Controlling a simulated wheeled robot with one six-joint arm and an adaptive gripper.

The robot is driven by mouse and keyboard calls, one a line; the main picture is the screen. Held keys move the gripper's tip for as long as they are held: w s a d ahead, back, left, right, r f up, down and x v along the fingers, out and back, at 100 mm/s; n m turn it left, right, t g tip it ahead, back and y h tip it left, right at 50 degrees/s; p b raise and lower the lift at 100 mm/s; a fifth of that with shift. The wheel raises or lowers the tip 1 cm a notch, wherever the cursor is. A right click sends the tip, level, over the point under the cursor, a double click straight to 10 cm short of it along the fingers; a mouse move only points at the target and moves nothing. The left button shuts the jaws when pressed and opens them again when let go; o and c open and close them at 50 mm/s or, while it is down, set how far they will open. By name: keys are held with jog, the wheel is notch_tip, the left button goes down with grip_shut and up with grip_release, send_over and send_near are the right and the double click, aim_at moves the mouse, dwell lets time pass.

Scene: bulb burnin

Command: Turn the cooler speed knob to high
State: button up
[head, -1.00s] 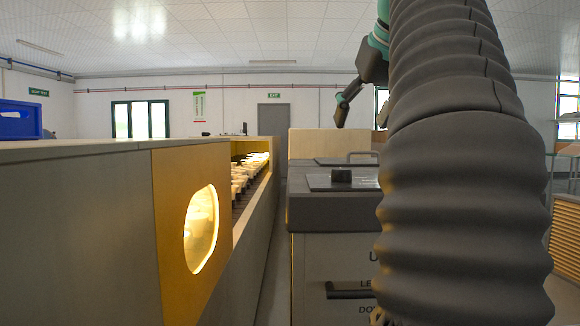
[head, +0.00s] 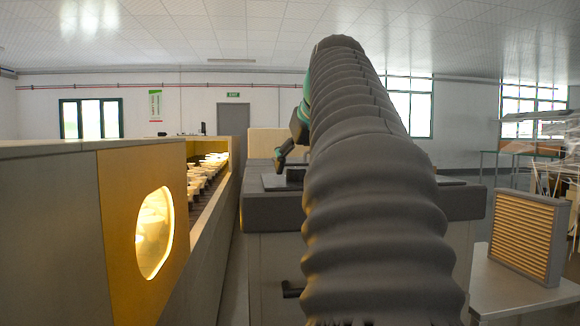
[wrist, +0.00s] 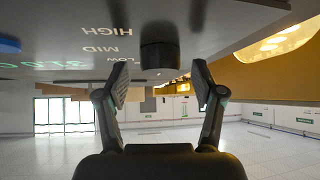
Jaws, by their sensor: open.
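The cooler speed knob (wrist: 159,48) is a short dark cylinder on a grey panel (wrist: 225,20) in the wrist view. The words HIGH, MID and LOW (wrist: 112,48) appear upside down to its left; I cannot tell which setting it points at. My gripper (wrist: 160,80) is open and empty, its two fingers apart on either side of the space just below the knob in the picture. No contact is visible. In the head view, my gripper (head: 281,160) is over the grey cabinet's top, beside a small dark block, partly hidden by my arm.
The grey cabinet (head: 270,212) stands right of a long bench (head: 45,235) with a glowing window (head: 155,234) and a lit row of bulbs (head: 203,176). A narrow gap separates them. A pleated filter (head: 523,237) stands on a table at right. A blue round part (wrist: 9,46) is on the panel.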

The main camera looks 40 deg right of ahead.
jog(key=shift+w+d+f, duration=0.1)
jog(key=shift+w+f, duration=0.25)
jog(key=shift+f, duration=0.05)
jog(key=c, duration=1.1)
jog(key=shift+c, duration=0.2)
